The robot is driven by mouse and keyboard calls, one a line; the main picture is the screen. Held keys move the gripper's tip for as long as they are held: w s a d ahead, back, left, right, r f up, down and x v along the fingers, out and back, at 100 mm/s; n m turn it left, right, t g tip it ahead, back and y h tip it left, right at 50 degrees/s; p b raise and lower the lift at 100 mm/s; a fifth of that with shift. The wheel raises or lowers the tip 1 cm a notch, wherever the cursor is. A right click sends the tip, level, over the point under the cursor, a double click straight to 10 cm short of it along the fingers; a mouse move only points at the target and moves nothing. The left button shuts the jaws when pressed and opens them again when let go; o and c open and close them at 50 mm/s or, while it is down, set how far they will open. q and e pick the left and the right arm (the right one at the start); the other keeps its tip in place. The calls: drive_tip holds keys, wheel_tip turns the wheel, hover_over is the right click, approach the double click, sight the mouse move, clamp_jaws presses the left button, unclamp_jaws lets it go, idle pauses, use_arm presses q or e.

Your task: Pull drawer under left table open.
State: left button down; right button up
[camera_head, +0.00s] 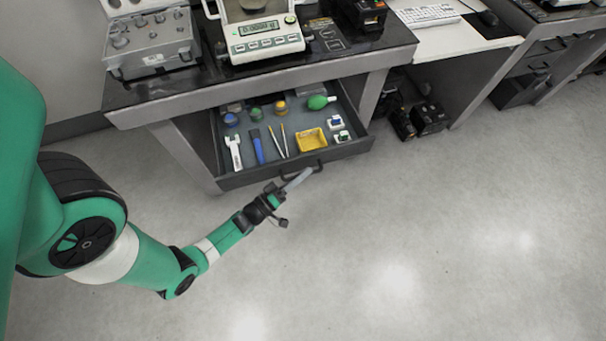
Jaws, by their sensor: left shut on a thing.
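The left table (150,109) has a dark top and stands at the upper left. The drawer (348,151) under it is out from the frame, with its contents in view. Its dark handle is on the front face. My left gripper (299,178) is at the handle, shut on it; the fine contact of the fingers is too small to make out. My green left arm reaches in from the left, low in front of the drawer. My right gripper is not in view.
In the drawer lie a yellow basket (311,140), a green bulb (320,102), a blue tool (257,146) and several small items. A scale (265,44) and a grey weight case (150,42) stand on the table. Black boxes (428,118) sit on the floor at right. The floor in front is clear.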

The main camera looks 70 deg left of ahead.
use_arm(q)
drive_tip(key=shift+a, duration=0.1)
drive_tip(key=c, duration=0.9)
unclamp_jaws()
